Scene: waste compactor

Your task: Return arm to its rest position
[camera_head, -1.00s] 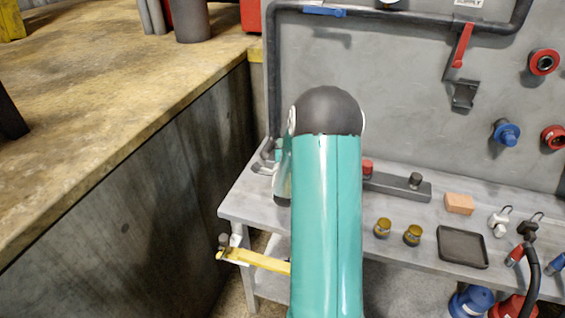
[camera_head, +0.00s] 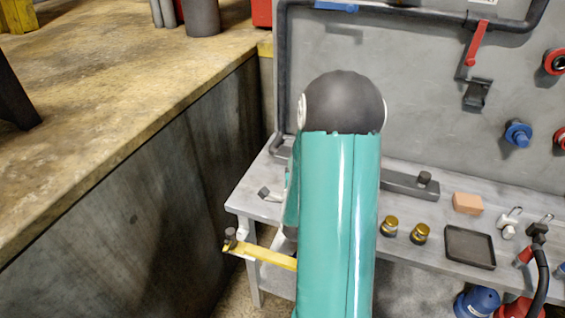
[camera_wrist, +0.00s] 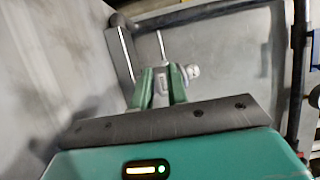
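My teal arm with a dark round joint fills the middle of the head view and hides most of my gripper there. In the wrist view, my gripper (camera_wrist: 161,70) shows two green fingers standing apart with a gap between them. Grey and white parts show in and behind the gap; I see nothing clearly held. In the head view the arm is raised in front of the grey workbench (camera_head: 408,238).
On the bench are two brass cylinders (camera_head: 389,226), a dark tray (camera_head: 469,247) and an orange block (camera_head: 467,203). A yellow bar (camera_head: 265,256) sticks out at the bench's left end. A red lever (camera_head: 477,43) is on the wall. A concrete ledge (camera_head: 130,120) stands left.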

